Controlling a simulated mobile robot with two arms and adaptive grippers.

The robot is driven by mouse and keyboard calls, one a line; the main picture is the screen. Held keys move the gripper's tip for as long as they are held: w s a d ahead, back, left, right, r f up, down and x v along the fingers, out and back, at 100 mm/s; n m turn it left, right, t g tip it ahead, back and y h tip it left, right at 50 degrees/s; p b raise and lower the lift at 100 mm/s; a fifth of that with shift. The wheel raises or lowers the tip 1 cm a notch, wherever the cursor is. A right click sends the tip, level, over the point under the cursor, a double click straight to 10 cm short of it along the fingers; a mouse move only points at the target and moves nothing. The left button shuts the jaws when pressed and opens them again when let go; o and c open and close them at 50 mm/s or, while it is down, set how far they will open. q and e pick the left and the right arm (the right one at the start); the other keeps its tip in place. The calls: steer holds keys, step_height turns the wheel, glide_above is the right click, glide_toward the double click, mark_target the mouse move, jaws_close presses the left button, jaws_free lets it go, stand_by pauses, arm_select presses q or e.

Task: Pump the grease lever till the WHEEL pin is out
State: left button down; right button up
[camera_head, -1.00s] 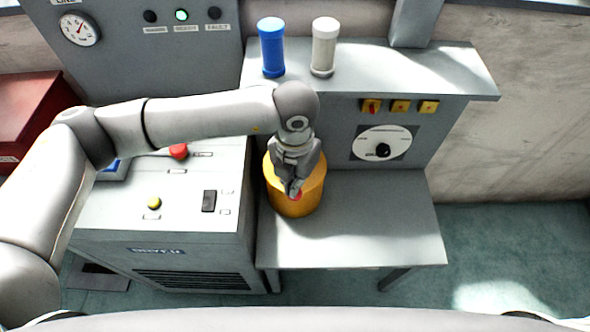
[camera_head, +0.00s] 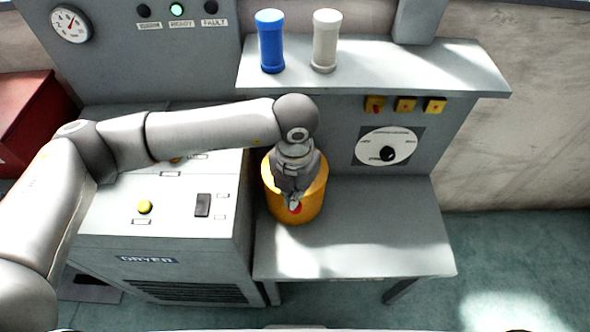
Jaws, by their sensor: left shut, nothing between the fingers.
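An orange-yellow cylinder (camera_head: 296,212) stands on the grey bench at the right of the dryer cabinet; I cannot tell whether it is the grease pump. A small red part (camera_head: 296,208) shows at its front, right by my fingertips. My left gripper (camera_head: 292,202) points down over the cylinder, shut and empty, and hides much of its top. I cannot tell whether the fingers touch the red part. No grease lever and no pin marked WHEEL can be made out. My right gripper is not in view.
A blue canister (camera_head: 270,42) and a pale one (camera_head: 325,42) stand on the shelf above. A dial (camera_head: 386,147) and several yellow switches (camera_head: 405,104) are on the panel. The dryer cabinet (camera_head: 200,245) is at the left. The bench's right part (camera_head: 390,225) is clear.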

arm_select(q)
step_height(320, 180, up, 8)
steer(key=p, duration=0.4)
steer(key=shift+s+r, duration=0.25)
steer(key=shift+s, duration=0.2)
stand_by(0.9)
steer(key=f+b, duration=0.8)
steer(key=b, duration=0.1)
steer(key=shift+w+f, duration=0.4)
steer(key=shift+r+p, duration=0.65)
steer(key=shift+r, duration=0.6)
step_height(320, 180, up, 6)
steer(key=p, duration=0.3)
steer(key=shift+s+r, duration=0.15)
steer(key=shift+s, duration=0.25)
